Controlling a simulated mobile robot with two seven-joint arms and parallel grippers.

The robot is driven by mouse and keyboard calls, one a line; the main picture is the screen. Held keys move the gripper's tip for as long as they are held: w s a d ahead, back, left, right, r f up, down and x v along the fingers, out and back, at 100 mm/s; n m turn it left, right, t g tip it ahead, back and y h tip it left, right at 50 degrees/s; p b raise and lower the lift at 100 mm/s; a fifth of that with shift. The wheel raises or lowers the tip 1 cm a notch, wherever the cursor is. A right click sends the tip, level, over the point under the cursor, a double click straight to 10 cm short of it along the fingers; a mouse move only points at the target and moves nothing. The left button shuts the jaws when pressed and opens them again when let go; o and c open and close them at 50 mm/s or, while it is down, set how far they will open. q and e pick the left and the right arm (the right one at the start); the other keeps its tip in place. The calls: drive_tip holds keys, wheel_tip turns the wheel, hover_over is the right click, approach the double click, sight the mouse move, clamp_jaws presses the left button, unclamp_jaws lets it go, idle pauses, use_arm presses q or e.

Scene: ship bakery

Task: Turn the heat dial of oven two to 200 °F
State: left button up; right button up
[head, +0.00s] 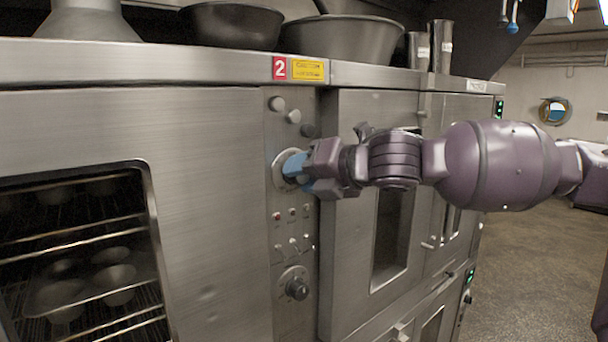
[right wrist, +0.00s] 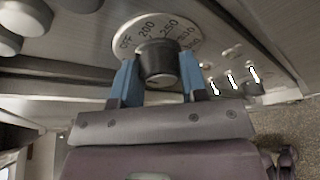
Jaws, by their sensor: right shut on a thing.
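In the right wrist view the dial plate (right wrist: 187,30) reads OFF, 200, 250 and higher numbers, partly hidden, around the black knob (right wrist: 157,60). My right gripper (head: 293,168) has its blue fingers shut on the knob, one on each side. The knob's pointer setting cannot be made out. My left gripper is not in view.
Knobs (head: 285,108) sit above the dial, small switches (head: 300,243) and another black knob (head: 297,287) below it. A windowed oven door (head: 75,260) with tins inside is at left. Pots (head: 342,38) stand on top. The floor (head: 535,270) at right is clear.

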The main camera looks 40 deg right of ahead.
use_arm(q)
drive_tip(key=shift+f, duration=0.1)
use_arm(e)
drive_tip(key=shift+f, duration=0.1)
drive_tip(key=m+b, duration=0.1)
drive_tip(key=m+y+b, duration=0.1)
drive_tip(key=m+b, duration=0.1)
drive_tip(key=shift+d+f+m+t+y, duration=0.1)
drive_tip(key=shift+f+m+t+y, duration=0.1)
drive_tip(key=shift+m+t+y, duration=0.15)
drive_tip(key=shift+m+t+y+b, duration=0.25)
drive_tip(key=shift+m+t+b, duration=0.1)
drive_tip(key=shift+m+b, duration=0.6)
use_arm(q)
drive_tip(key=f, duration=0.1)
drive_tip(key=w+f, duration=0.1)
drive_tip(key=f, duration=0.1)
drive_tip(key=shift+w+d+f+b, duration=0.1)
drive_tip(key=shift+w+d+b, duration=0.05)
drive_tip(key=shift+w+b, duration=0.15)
use_arm(e)
drive_tip(key=shift+r+m, duration=0.1)
drive_tip(key=shift+m, duration=0.3)
